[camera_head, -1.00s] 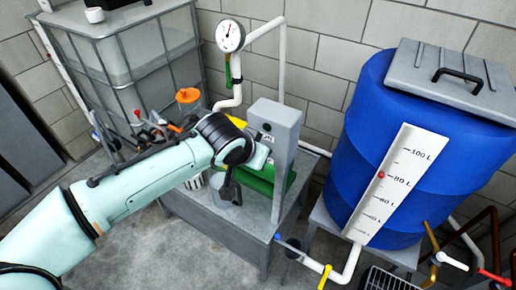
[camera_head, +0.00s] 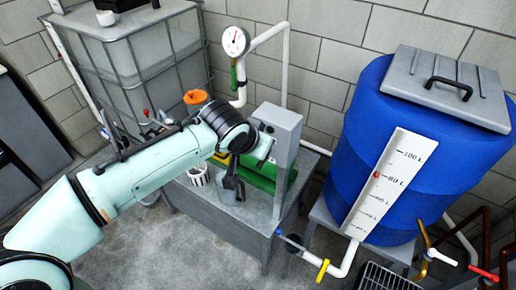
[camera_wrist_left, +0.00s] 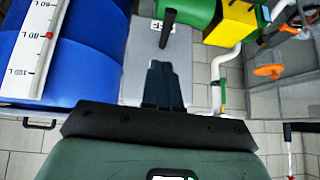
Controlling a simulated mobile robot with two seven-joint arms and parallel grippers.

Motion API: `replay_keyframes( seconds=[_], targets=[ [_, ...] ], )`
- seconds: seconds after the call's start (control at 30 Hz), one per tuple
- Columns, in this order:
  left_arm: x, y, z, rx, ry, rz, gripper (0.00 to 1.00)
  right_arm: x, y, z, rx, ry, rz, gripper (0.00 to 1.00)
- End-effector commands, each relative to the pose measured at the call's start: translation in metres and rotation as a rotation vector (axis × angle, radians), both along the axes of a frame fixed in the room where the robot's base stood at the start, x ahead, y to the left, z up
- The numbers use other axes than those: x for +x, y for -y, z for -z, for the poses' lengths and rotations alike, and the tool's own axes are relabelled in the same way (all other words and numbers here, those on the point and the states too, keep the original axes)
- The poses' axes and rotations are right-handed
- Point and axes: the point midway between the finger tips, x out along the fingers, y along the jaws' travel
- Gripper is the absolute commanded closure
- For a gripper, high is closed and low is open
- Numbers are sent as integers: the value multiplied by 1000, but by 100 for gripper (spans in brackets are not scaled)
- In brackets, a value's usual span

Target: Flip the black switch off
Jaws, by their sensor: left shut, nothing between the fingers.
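The black switch (camera_wrist_left: 168,28) is a short black lever on the face of a grey box (camera_wrist_left: 185,70) in the left wrist view. A white label with black lettering, partly readable as "F", lies beside the lever. In the head view the grey switch box (camera_head: 278,120) stands on a grey post, and my arm hides much of its face, so the lever is not clear there. My left gripper (camera_wrist_left: 162,66) is shut and empty, its fingertips just short of the lever in the picture; I cannot tell whether they touch the box. My right gripper is out of view.
A blue barrel (camera_head: 360,130) with a level scale stands right of the box. A green and yellow machine (camera_head: 262,176) sits on a grey table (camera_head: 245,222) behind my gripper. A caged tank (camera_head: 150,60) and a pressure gauge (camera_head: 236,41) are at the back.

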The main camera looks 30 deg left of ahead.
Motion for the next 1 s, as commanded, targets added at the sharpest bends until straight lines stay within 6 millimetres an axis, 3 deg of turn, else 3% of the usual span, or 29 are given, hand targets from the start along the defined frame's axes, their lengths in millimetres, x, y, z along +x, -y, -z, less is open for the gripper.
replay_keyframes(
  seconds=[0.03,0.2,0.4,1.0],
  targets=[
    [-11,0,-12,-2,7,-1,100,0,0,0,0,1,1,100],
    [-42,0,-36,0,5,0,100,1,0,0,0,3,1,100],
    [-65,1,-57,-1,2,1,100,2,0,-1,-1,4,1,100],
    [-74,1,-64,-1,0,1,100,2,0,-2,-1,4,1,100]
  ],
)
